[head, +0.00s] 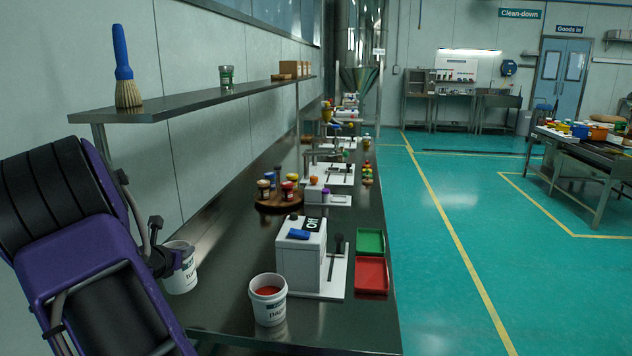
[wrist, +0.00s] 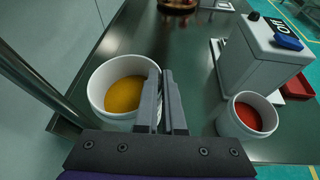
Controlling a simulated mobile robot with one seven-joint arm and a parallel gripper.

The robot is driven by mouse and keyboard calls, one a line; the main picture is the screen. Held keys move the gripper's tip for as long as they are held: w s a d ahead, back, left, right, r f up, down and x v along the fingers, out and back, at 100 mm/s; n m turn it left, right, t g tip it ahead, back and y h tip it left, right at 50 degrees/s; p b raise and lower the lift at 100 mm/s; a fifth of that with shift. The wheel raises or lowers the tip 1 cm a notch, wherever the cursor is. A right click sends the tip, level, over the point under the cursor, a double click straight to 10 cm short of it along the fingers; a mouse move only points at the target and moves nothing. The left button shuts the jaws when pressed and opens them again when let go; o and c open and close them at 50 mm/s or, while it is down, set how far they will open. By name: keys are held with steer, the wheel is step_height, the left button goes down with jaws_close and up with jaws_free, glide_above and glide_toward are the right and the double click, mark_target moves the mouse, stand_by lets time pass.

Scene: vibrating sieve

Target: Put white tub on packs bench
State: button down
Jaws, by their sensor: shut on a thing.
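A white tub (head: 182,280) with a dark printed label, partly cut off by my gripper, is at the near left end of the long steel bench (head: 225,310). In the wrist view the tub (wrist: 96,98) holds yellow-orange powder. My gripper (head: 172,262) is shut on the tub's right side wall in the wrist view (wrist: 162,95), and the tub stays upright. I cannot tell whether its base touches the bench. A second white tub (head: 269,312) with red powder stands apart to the right; it also shows in the wrist view (wrist: 230,120). No bench is visibly marked as the packs bench.
A white machine (head: 300,255) with a blue item on top and green (head: 370,241) and red (head: 371,275) trays stand beyond the red-powder tub. A shelf (head: 190,95) overhangs the bench's wall side. Another bench (head: 590,160) with colourful goods stands right, across clear green floor.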

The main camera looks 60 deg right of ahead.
mark_target(181, 242)
steer(key=shift+w+d+r+t+p, duration=0.1)
steer(key=shift+w+d+t+p, duration=0.25)
steer(key=shift+w+p, duration=0.5)
steer(key=shift+w+d+r+t+p, duration=0.15)
steer(key=shift+w+d+p, duration=0.25)
steer(key=shift+w+p, duration=0.4)
step_height(181, 242, down, 10)
steer(key=shift+w+b, duration=0.1)
steer(key=shift+b, duration=0.8)
steer(key=shift+f, duration=0.1)
steer(key=shift+f+b, duration=0.2)
steer(key=shift+b, duration=0.1)
steer(key=c, duration=1)
jaws_free()
steer(key=shift+r, duration=0.15)
